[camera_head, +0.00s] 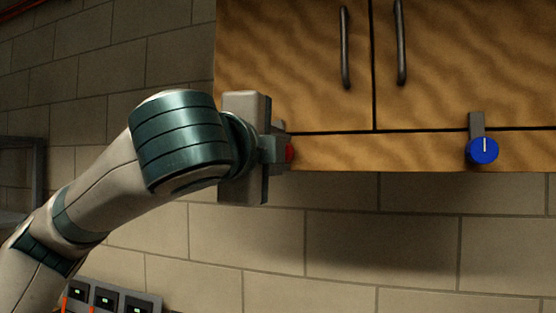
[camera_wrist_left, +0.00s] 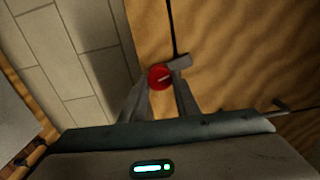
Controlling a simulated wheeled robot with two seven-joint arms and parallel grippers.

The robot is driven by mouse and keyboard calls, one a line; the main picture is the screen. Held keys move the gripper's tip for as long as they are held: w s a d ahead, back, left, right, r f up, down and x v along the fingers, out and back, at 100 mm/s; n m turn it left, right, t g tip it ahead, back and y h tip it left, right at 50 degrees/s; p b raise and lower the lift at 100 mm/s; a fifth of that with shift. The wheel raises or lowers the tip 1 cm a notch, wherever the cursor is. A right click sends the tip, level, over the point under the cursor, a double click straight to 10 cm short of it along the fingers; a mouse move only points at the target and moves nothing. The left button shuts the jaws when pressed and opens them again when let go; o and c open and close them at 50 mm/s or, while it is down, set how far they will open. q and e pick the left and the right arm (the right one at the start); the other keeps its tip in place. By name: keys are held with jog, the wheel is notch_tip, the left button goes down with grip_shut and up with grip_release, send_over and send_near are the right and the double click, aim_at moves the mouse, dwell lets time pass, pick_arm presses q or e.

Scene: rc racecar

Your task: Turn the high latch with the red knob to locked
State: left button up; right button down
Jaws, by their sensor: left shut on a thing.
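The red knob (camera_head: 289,152) sits at the lower left of the wooden cabinet, mostly hidden by my left gripper (camera_head: 281,151) in the head view. In the left wrist view the round red knob (camera_wrist_left: 158,79) shows between the fingertips of my left gripper (camera_wrist_left: 159,90), which is shut on it. A pale line marks the knob's face. A short grey latch bar (camera_wrist_left: 181,62) extends from the knob to the right and slightly up in that view, at the dark seam of the cabinet. My right gripper is not in view.
A blue knob (camera_head: 482,151) with a white line pointing up sits at the cabinet's right, below a grey bar (camera_head: 477,123). Two dark door handles (camera_head: 345,48) hang above. A panel with small lit displays (camera_head: 106,298) stands at the lower left. The brick wall below the cabinet is clear.

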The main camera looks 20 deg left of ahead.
pick_arm(q)
jog(key=shift+f+m, duration=0.15)
jog(key=shift+m, duration=1.45)
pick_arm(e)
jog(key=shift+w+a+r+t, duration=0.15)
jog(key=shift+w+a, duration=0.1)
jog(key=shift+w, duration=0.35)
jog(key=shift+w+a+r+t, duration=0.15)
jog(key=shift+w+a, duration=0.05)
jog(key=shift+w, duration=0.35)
pick_arm(q)
jog(key=o, duration=1)
jog(key=shift+o, duration=0.2)
